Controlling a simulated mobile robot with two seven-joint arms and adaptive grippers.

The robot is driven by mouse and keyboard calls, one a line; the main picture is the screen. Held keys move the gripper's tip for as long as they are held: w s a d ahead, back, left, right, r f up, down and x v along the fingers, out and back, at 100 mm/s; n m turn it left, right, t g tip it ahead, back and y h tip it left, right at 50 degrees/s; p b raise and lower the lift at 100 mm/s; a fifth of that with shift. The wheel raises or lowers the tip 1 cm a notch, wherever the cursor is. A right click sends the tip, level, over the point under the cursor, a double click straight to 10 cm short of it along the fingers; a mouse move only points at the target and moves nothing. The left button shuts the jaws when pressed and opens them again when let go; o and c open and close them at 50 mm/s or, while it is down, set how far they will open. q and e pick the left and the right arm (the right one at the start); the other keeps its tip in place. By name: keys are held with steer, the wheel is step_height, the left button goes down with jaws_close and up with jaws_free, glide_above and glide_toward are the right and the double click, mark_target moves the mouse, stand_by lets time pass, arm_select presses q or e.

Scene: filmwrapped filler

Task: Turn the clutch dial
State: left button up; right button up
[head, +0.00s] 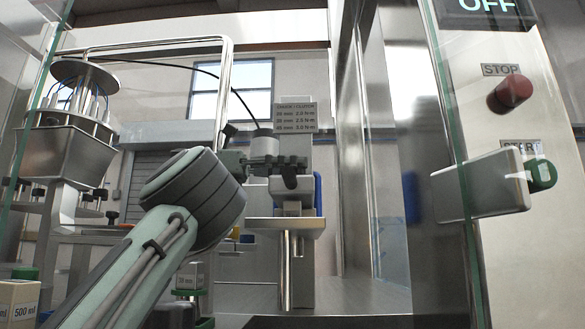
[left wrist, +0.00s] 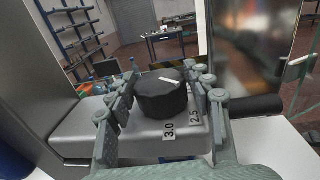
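The clutch dial (left wrist: 162,99) is a round black knob on a grey metal housing (left wrist: 80,135) in the left wrist view. A white mark lies on its top, towards the right. Labels 3.0 (left wrist: 168,130) and 2.5 (left wrist: 195,118) are on the housing beside it. My left gripper (left wrist: 164,76) is open, with one finger on each side of the dial and small gaps visible. In the head view, the left gripper (head: 280,166) is at the capping head, below a torque sign (head: 296,115); the dial cannot be made out there. My right gripper is not in view.
A steel frame and clear panel (head: 447,130) stand right of the machine. A steel hopper (head: 70,155) stands left; small boxes (head: 18,300) are low left.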

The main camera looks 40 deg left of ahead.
arm_select(q)
steer(key=shift+o, duration=1.1)
steer(key=shift+a, duration=0.15)
steer(key=v, duration=1.1)
steer(key=shift+s+a, duration=0.25)
steer(key=shift+s, duration=0.05)
